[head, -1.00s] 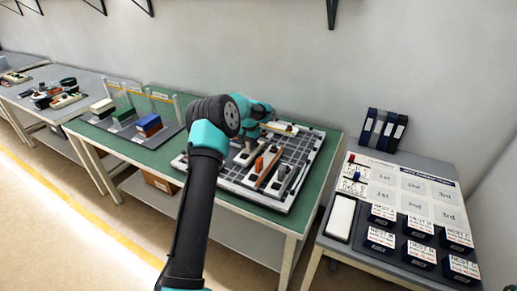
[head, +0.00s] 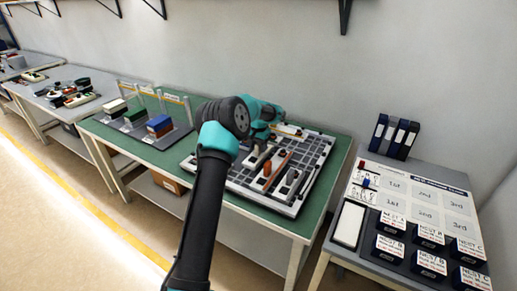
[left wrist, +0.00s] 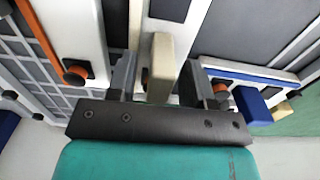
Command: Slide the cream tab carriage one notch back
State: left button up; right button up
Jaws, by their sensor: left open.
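The cream tab (left wrist: 158,62) stands up from its carriage on the slotted board (head: 300,208). In the left wrist view it lies between the two fingers of my left gripper (left wrist: 157,82), with a visible gap on each side. The gripper is open, its fingers reaching down on either side of the tab. In the head view my left gripper (head: 256,158) is over the middle of the board, and my arm hides part of the board. My right gripper is not in view.
An orange tab (head: 267,168) stands close to the gripper on the board. In the left wrist view a blue tab (left wrist: 250,103) is just right of the fingers, and a dark knob (left wrist: 76,72) is to the left.

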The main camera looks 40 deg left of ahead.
pick_arm(q)
notch_tip(320, 180, up, 16)
dwell(0.5)
dwell(0.3)
